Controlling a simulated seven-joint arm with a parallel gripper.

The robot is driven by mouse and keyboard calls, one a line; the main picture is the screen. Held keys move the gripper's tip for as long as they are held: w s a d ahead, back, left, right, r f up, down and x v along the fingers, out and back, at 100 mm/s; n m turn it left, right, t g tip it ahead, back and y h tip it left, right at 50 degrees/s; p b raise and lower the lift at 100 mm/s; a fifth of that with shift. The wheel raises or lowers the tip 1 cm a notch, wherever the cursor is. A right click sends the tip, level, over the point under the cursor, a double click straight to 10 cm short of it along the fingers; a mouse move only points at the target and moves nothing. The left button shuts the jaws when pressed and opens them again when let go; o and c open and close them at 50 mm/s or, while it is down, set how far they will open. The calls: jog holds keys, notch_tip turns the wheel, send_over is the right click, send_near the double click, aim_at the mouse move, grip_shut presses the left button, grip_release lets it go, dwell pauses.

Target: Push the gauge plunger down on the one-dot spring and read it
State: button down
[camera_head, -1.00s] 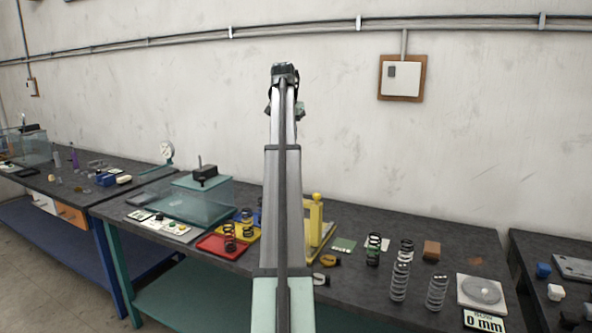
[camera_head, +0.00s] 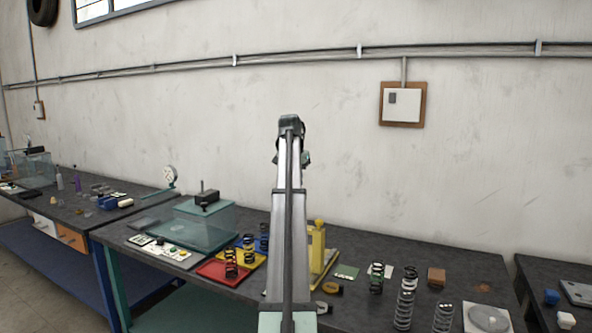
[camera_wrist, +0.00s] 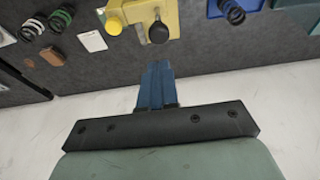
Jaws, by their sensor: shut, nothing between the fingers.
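I cannot make out dots on any. A round grey plate on a white base (camera_head: 489,318) is at bottom right.
A brown block (camera_head: 436,276), cards and an orange-black item (camera_head: 331,287) lie on the bench. The wall is close behind.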

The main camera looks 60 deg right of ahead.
jog(key=shift+a+x, duration=0.2)
jog(key=shift+x, duration=0.75)
jog(key=shift+a+x, duration=0.15)
jog(key=shift+x, duration=0.85)
jog(key=shift+a+x, duration=0.2)
jog(key=shift+x, duration=0.75)
jog(key=shift+f, duration=0.15)
jog(key=f, duration=0.6)
jog(key=shift+s+a, duration=0.1)
jog(key=shift+a, duration=0.35)
jog(key=shift+s, duration=0.1)
jog(key=r, duration=0.6)
jog(key=shift+w+d+r, duration=0.2)
jog(key=shift+r, duration=0.2)
jog(key=v, duration=0.9)
jog(key=shift+r, duration=0.25)
